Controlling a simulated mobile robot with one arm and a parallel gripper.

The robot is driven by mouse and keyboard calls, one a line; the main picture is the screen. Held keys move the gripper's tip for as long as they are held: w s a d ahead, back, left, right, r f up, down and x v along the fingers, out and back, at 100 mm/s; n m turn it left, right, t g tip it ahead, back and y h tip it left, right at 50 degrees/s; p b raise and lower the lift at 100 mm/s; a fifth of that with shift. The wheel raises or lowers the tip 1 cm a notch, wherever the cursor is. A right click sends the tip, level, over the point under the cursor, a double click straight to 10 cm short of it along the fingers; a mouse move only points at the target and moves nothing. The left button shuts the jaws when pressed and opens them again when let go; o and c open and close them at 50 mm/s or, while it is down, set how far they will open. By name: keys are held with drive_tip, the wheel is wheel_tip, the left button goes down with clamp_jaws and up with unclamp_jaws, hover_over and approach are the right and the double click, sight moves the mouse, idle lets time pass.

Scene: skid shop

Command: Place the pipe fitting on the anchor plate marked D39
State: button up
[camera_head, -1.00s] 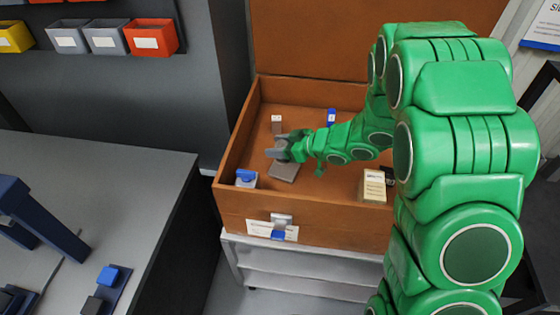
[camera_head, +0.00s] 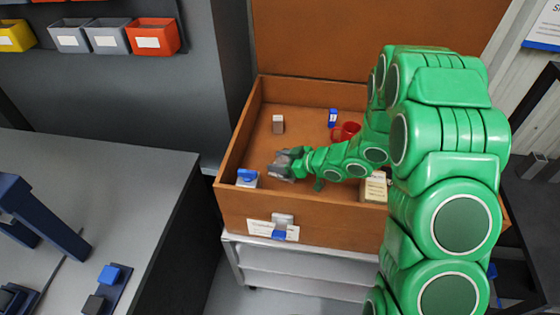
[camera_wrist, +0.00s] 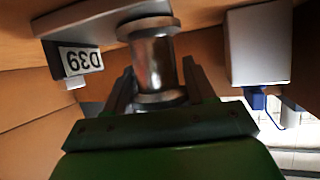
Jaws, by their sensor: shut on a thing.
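My gripper (camera_head: 284,166) is low inside the open wooden crate, near its front left. In the wrist view its fingers (camera_wrist: 153,95) are shut around the silver pipe fitting (camera_wrist: 153,62), a short metal cylinder with a flanged end. The grey anchor plate (camera_wrist: 85,22) lies at the fitting's far end, with a label reading D39 (camera_wrist: 80,61) upside down. The fitting's end overlaps the plate in the picture; I cannot tell whether they touch. In the head view the gripper hides most of the plate and fitting.
A white block with a blue top (camera_head: 247,178) stands close left of my gripper. A beige block (camera_head: 374,187) is to the right, partly behind my arm. A small grey-brown block (camera_head: 278,124), a blue item (camera_head: 333,117) and a red item (camera_head: 347,130) are farther back.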

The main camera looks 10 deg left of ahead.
drive_tip(key=shift+f, duration=0.1)
drive_tip(key=o, duration=1.1)
drive_tip(key=shift+o, duration=0.2)
drive_tip(key=shift+r, duration=0.2)
drive_tip(key=v, duration=1.2)
drive_tip(key=shift+f, duration=0.1)
